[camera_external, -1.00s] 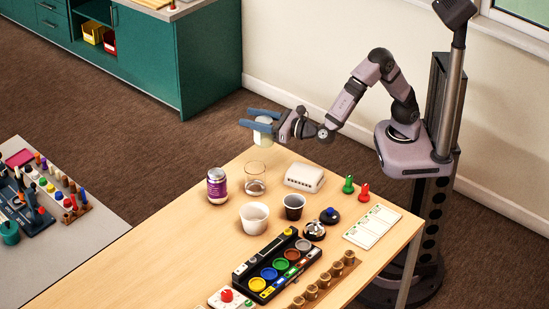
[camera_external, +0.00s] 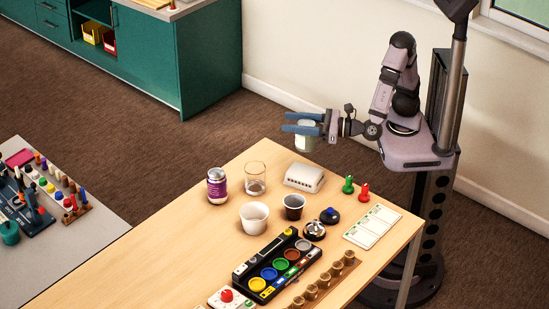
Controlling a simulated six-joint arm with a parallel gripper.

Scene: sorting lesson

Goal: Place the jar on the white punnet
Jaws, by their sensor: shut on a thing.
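My gripper (camera_external: 290,123) is shut on the pale, whitish jar (camera_external: 304,144). The blue fingers cross the jar's upper part, and its lower part shows beneath them. The jar looks roughly upright and hangs in the air near the table's far edge. The white punnet (camera_external: 304,178), a low pale box, stands on the table below the jar in the picture. The jar and the punnet are apart. How high the jar is above the table is hard to tell.
A clear glass (camera_external: 255,180) and purple can (camera_external: 217,187) stand left of the punnet. A white cup (camera_external: 254,219) and dark cup (camera_external: 293,207) stand in front. Green (camera_external: 348,185) and red (camera_external: 363,192) pieces stand to its right.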

